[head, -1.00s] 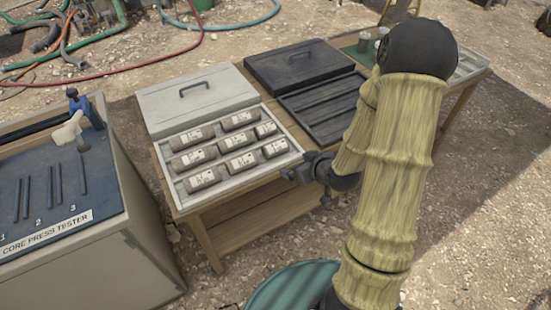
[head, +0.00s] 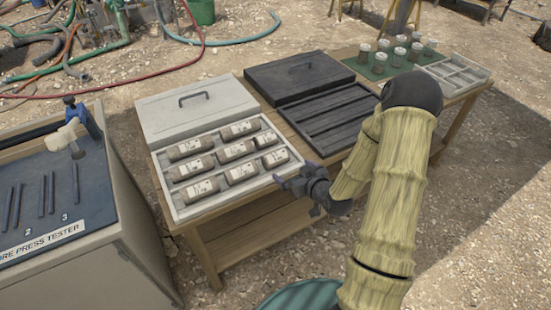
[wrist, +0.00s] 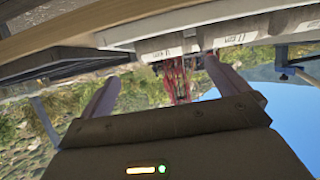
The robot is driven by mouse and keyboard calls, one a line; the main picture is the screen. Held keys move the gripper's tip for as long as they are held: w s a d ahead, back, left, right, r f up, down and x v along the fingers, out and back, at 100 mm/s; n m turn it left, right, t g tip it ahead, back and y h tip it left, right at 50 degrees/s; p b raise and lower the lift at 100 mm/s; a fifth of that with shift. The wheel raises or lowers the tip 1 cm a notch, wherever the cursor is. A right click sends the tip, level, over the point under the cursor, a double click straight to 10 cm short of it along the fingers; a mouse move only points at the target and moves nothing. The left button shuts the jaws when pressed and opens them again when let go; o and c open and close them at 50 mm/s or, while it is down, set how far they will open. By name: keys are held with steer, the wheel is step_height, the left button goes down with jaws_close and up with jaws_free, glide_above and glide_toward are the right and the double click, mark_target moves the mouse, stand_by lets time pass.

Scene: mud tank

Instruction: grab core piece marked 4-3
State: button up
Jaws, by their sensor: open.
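Several cylindrical brown core pieces with white labels lie in rows in the open light-grey core box (head: 183,216). The labels are too small to read, so I cannot tell which one is 4-3. One core piece (head: 274,158) lies at the right end of the box, closest to my gripper; another (head: 241,173) lies left of it. My gripper (head: 293,177) is open and empty, just off the box's right edge. In the wrist view my gripper (wrist: 162,72) has its two fingers spread, with labelled core pieces (wrist: 228,30) beyond them near the top.
The box's grey lid (head: 200,107) lies behind it. A dark, empty-looking slotted box (head: 335,118) stands to the right on the wooden table. Beyond are white-capped jars (head: 400,53) and a divided tray (head: 462,75). The core press tester (head: 60,225) stands at the left.

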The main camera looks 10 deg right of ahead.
mark_target(279, 160)
steer(key=x, duration=0.7)
steer(key=shift+w+a+f, duration=0.1)
steer(key=shift+w+f, duration=0.05)
steer(key=shift+w, duration=0.2)
steer(key=x, duration=0.5)
steer(key=shift+w+f+p, duration=0.15)
steer(key=shift+p, duration=0.2)
steer(key=shift+a, duration=0.1)
steer(key=c, duration=1.3)
steer(key=shift+o, duration=0.2)
steer(key=shift+r, duration=0.2)
